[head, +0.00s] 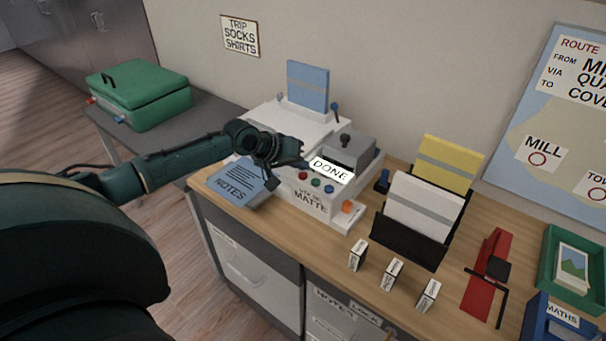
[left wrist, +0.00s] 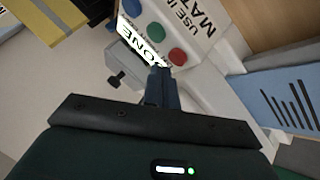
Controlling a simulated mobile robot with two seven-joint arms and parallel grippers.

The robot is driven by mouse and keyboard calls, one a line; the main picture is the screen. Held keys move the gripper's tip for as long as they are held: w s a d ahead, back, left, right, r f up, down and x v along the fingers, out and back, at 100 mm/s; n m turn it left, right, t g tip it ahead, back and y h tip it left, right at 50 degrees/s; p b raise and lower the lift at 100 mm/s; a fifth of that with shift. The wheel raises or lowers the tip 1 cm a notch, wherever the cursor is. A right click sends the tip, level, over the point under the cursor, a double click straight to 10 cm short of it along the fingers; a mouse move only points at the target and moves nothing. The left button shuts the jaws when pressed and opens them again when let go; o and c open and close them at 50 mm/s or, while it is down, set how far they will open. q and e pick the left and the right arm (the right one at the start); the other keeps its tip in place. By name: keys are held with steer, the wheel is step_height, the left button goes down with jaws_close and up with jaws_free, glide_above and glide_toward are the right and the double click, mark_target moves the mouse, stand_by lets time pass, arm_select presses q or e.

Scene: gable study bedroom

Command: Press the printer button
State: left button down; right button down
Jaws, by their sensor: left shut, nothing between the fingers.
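The white printer (head: 300,130) stands on the wooden desk, with blue paper (head: 308,85) upright at its back. Its small screen (head: 331,170) is lit and reads DONE; the screen also shows in the left wrist view (left wrist: 138,38). Below it are a red, a green and a blue button (head: 329,189). In the left wrist view I see the red button (left wrist: 177,57), the green one (left wrist: 154,31) and the blue one (left wrist: 132,7). My left gripper (head: 303,163) is shut and empty, its tips close to the panel by the red button. Contact cannot be told. My right gripper is out of view.
A blue notes sheet (head: 238,183) lies left of the printer. A black file holder (head: 408,237) with white and yellow folders stands to the right. Several small labelled blocks (head: 392,274) and a red tool (head: 486,275) lie farther right. A green case (head: 140,98) sits at left.

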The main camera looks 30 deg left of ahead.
arm_select(q)
steer(key=shift+f, duration=0.15)
steer(key=shift+f, duration=0.3)
steer(key=shift+f, duration=0.45)
stand_by(0.7)
steer(key=shift+r, duration=0.1)
steer(key=shift+r+p, duration=0.75)
steer(key=shift+p, duration=0.3)
steer(key=shift+r, duration=0.1)
